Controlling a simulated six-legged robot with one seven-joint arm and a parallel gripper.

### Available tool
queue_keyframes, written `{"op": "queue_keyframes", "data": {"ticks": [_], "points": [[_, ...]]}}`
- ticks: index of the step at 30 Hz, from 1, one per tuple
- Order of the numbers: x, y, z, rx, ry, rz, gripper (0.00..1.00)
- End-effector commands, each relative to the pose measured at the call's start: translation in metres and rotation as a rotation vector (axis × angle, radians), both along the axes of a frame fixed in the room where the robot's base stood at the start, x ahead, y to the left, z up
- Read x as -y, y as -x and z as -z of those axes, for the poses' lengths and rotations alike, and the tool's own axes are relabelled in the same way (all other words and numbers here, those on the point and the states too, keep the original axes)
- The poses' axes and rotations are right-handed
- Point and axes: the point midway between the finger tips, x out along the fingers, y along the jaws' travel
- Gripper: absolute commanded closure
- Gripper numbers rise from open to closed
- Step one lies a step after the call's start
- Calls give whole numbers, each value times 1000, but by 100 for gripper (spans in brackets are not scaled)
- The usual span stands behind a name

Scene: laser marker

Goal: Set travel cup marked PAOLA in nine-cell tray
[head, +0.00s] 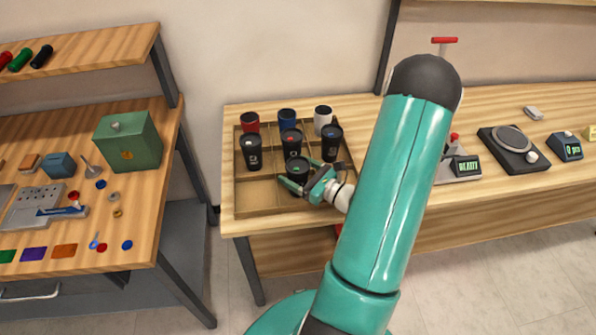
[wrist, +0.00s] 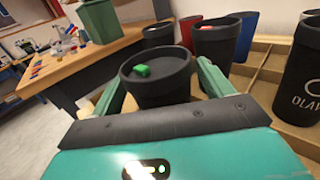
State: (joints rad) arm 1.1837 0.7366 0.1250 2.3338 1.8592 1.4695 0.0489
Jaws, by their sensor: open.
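The nine-cell tray (head: 262,208) is on the wooden bench in the head view. A black travel cup (head: 298,171) with a green lid button is at its front middle cell, between the open fingers of my gripper (head: 303,185). In the wrist view the same cup (wrist: 157,85) stands between the two green fingers (wrist: 160,88), with a small gap visible. No name shows on its visible side, so I cannot tell if it is PAOLA. Another black cup (wrist: 300,90) at the right edge shows lettering starting "OLA", cut off.
Red (head: 250,122), blue (head: 287,118) and white (head: 323,119) cups fill the back row, with black cups (head: 252,155) in the middle row. The front left cell is empty. A scale (head: 512,148) stands right; a green box (head: 128,142) is on the left bench.

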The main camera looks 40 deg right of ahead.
Motion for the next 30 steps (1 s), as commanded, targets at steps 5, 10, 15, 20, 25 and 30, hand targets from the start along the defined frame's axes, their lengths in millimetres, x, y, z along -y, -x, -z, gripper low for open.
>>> {"op": "queue_keyframes", "data": {"ticks": [5, 10, 15, 20, 25, 30], "points": [[4, 18, -1, -1, -1, 4, 21], [11, 53, -1, -1, -1, 5, 21], [18, 89, -1, -1, -1, 5, 21], [21, 111, -1, -1, 0, 3, 21], [22, 118, -2, 1, 0, -1, 21], [22, 118, -2, 1, 0, -1, 21]]}}
